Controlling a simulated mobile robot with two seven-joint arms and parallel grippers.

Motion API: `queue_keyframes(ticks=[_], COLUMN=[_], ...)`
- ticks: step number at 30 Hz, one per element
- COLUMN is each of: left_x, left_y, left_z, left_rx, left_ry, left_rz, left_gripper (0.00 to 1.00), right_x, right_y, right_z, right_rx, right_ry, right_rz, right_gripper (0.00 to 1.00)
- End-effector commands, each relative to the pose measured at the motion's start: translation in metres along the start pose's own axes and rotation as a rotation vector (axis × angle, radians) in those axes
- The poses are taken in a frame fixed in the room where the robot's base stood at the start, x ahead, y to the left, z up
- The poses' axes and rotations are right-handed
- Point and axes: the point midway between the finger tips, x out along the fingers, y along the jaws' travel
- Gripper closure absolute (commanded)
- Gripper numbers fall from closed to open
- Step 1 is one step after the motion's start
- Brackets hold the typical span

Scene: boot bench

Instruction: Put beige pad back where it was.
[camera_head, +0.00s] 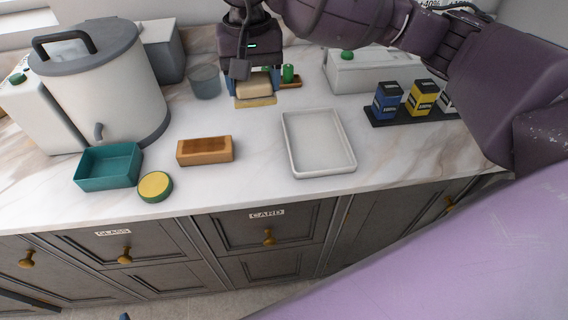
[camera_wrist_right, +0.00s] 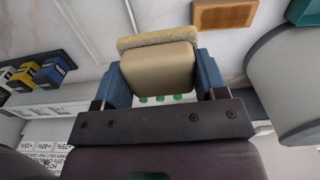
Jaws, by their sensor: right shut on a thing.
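The beige pad (camera_head: 254,101) is a beige block with a fuzzy, yellowish layer on its lower face. It also shows large in the right wrist view (camera_wrist_right: 158,68). My right gripper (camera_head: 253,88) is shut on it, with a blue fingertip on each side of the block. The pad is over the back middle of the marble counter; I cannot tell whether its fuzzy face touches the surface. My left gripper is not recognisable in view.
A grey cup (camera_head: 204,82) and green-topped items (camera_head: 288,75) are close by. Small boxes (camera_head: 422,98) stand on a dark strip at right.

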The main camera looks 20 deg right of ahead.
Motion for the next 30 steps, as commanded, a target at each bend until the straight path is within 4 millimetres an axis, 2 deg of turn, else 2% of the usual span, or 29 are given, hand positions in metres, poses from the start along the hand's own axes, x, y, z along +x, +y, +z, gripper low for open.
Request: queue_keyframes(ticks=[5, 18, 24, 30], left_x=[-0.001, -0.004, -0.005, -0.005], left_y=[0.000, -0.001, -0.002, -0.001], left_z=[0.000, -0.006, -0.009, -0.010], left_rx=[-0.001, -0.001, -0.001, -0.001], left_ry=[-0.002, 0.001, 0.003, 0.004], left_rz=[-0.001, -0.002, -0.002, -0.002], left_gripper=[0.57, 0.57, 0.57, 0.57], right_x=[0.012, 0.106, 0.142, 0.157], right_y=[0.001, 0.001, 0.001, 0.001], right_z=[0.001, 0.001, 0.001, 0.000], right_rx=[0.034, 0.037, 0.035, 0.035], right_ry=[-0.004, -0.005, -0.004, -0.001], right_rz=[0.000, 0.000, 0.000, -0.001], right_gripper=[0.53, 0.53, 0.53, 0.53])
